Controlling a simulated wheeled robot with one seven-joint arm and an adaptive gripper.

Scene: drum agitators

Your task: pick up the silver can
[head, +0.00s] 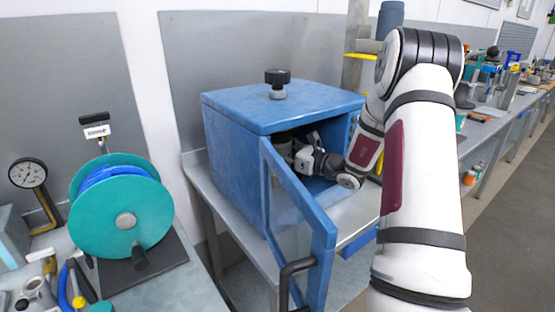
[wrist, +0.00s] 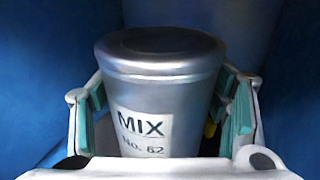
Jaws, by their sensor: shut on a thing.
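The silver can (wrist: 162,75) stands upright in the wrist view, with a white label reading "MIX No. 62". My gripper (wrist: 163,105) has one teal-padded finger on each side of the can and is shut on it. In the head view my gripper (head: 300,150) reaches inside the blue cabinet (head: 230,145) through its open front. A grey part of the can (head: 284,143) shows there, mostly hidden in shadow and behind the gripper. I cannot tell whether the can touches the cabinet floor.
The cabinet's blue framed door (head: 325,240) hangs open toward me, left of my arm. A black knob (head: 278,78) tops the cabinet. A teal reel (head: 120,208) and a gauge (head: 28,173) are at left. A cluttered bench (head: 500,120) runs along the right.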

